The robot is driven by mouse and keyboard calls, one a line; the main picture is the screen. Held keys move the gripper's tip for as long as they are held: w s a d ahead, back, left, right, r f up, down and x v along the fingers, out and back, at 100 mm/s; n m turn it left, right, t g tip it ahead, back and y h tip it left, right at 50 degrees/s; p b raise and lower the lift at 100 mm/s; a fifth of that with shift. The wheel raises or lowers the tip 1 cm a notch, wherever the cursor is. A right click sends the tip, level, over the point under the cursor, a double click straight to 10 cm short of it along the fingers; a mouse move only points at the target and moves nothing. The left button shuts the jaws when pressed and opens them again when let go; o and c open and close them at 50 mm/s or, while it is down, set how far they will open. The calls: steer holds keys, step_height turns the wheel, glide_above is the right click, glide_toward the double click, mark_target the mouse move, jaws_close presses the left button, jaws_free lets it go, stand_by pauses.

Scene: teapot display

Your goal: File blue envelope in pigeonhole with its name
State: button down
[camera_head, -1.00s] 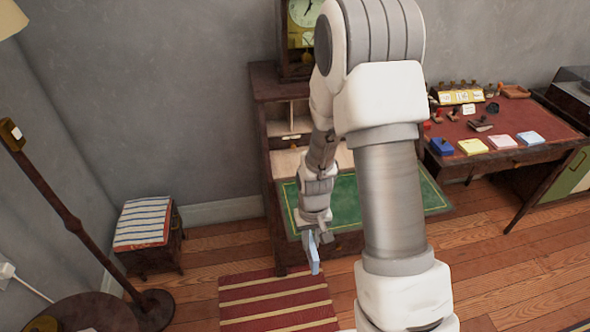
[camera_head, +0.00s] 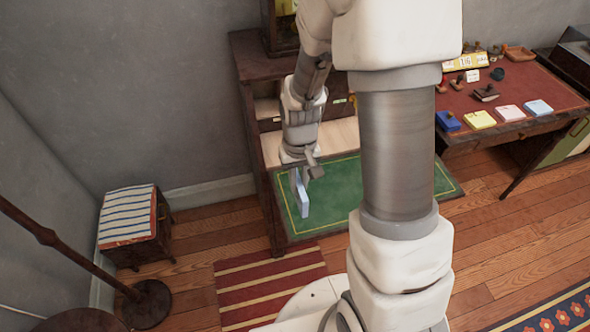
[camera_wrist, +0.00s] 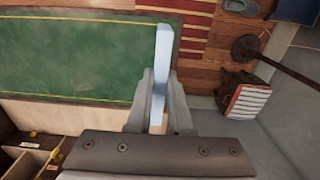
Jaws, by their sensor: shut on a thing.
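The light-blue envelope (camera_head: 302,196) hangs from my gripper (camera_head: 306,170), above the left part of the green writing surface in the head view. In the wrist view the envelope (camera_wrist: 162,62) is edge-on between the two fingers of my gripper (camera_wrist: 158,95), which are shut on it. No name can be read on it. The pigeonholes (camera_head: 267,108) are at the back of the desk, partly hidden by my arm. Their compartments (camera_wrist: 28,158) also show at the lower left of the wrist view, with small labels too small to read.
The desk's green leather (camera_head: 336,205) looks clear around the envelope. A striped stool (camera_head: 128,220) and a lamp stand (camera_head: 60,245) are at the left. A striped rug (camera_head: 265,285) lies in front. A red-topped table (camera_head: 510,95) with stamps and colored pads is at the right.

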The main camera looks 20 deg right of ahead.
mark_target(299, 182)
step_height(299, 182, down, 9)
steer(key=b, duration=0.7)
stand_by(0.3)
steer(key=c, duration=0.7)
jaws_free()
steer(key=shift+c, duration=0.2)
steer(key=shift+r, duration=0.1)
step_height(299, 182, up, 17)
steer(key=p, duration=0.3)
steer(key=shift+r, duration=0.15)
